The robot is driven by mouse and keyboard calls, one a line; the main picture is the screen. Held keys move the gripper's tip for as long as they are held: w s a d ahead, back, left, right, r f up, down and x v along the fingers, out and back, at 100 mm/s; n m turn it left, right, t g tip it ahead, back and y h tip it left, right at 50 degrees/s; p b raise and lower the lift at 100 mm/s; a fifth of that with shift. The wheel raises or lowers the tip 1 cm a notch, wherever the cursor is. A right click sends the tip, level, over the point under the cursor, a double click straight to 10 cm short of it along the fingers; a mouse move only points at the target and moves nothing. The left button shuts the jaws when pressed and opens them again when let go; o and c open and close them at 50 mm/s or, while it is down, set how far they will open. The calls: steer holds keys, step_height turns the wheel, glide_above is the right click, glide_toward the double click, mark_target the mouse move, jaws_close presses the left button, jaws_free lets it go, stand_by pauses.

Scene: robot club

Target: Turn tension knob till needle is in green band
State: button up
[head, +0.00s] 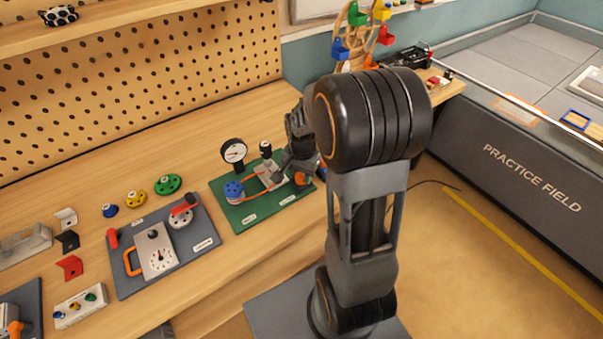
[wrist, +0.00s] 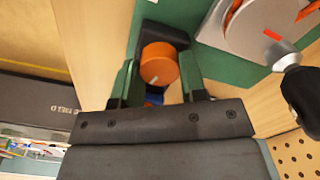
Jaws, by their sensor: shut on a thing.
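The tension knob is an orange round knob (wrist: 160,62) with a pale pointer mark, in front of a dark block. In the wrist view it sits between the two green-padded fingers of my gripper (wrist: 158,72), which is shut on it. In the head view my gripper (head: 298,165) comes down over the right end of the green board (head: 245,215), and the orange knob (head: 301,179) shows just below it. The gauge (head: 234,151), a white dial with a black rim, stands at the board's back left. Its needle and green band are too small to read.
On the green board are a blue pulley (head: 233,190), an orange belt and a grey plate with a black-topped post (head: 266,150). A grey panel (head: 200,243) with an orange handle lies to the left. Loose coloured wheels (head: 168,184) lie behind it. A pegboard (head: 130,80) backs the bench.

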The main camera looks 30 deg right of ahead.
mark_target(301, 175)
stand_by(0.3)
steer(key=o, duration=0.9)
step_height(301, 175, up, 14)
steer(key=shift+f, duration=0.1)
stand_by(0.5)
steer(key=s+a+n+t, duration=0.1)
steer(key=s+a+n, duration=0.1)
steer(key=s+n, duration=0.1)
steer(key=s+a+n+t, duration=0.1)
steer(key=s+a+n, duration=0.2)
steer(key=n, duration=0.1)
steer(key=s+a+n+t, duration=0.2)
steer(key=s+a+n, duration=0.1)
steer(key=s, duration=0.1)
steer(key=shift+s+a+f+n, duration=0.1)
steer(key=shift+a+f+n, duration=0.15)
steer(key=shift+n, duration=0.15)
